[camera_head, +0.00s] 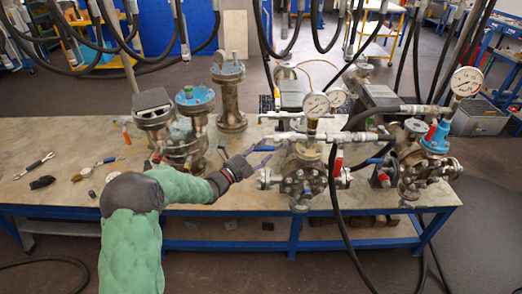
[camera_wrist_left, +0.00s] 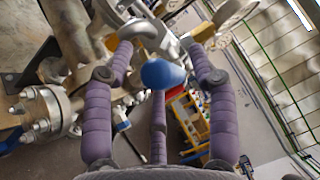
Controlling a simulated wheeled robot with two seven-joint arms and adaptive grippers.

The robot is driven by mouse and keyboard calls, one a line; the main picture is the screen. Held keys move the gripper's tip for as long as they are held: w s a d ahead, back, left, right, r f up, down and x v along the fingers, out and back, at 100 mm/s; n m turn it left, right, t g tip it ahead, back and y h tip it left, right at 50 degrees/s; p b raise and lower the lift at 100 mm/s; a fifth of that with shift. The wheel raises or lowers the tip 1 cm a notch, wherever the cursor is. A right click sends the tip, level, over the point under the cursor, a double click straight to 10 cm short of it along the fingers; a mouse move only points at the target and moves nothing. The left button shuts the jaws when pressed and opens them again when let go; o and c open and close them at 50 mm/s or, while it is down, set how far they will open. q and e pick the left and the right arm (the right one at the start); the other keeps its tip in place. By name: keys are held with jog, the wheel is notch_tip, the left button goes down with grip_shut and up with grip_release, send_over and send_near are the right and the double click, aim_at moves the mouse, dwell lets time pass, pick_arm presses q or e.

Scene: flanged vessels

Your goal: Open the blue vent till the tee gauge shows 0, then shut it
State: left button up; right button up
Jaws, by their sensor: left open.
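My left gripper (camera_head: 262,156) reaches in from the left with its fingers open, at the left side of the middle flanged vessel (camera_head: 302,180). A blue handle (camera_head: 264,148) shows at its fingertips. In the left wrist view, the rounded blue handle end (camera_wrist_left: 163,73) lies between the spread fingers of the gripper (camera_wrist_left: 160,58), and I see no clear grip on it. A white round gauge (camera_head: 317,104) stands upright on the pipe tee above the middle vessel; its needle is too small to read. My right gripper is not in view.
More gauges stand behind (camera_head: 336,97) and at the right (camera_head: 466,81). A red lever (camera_head: 338,165) and another blue lever (camera_head: 370,162) sit right of the middle vessel. A black hose (camera_head: 334,205) hangs over the bench front. Tools lie on the bench's left (camera_head: 60,150).

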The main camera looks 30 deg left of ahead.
pick_arm(q)
jog(key=shift+w, duration=0.2)
grip_shut()
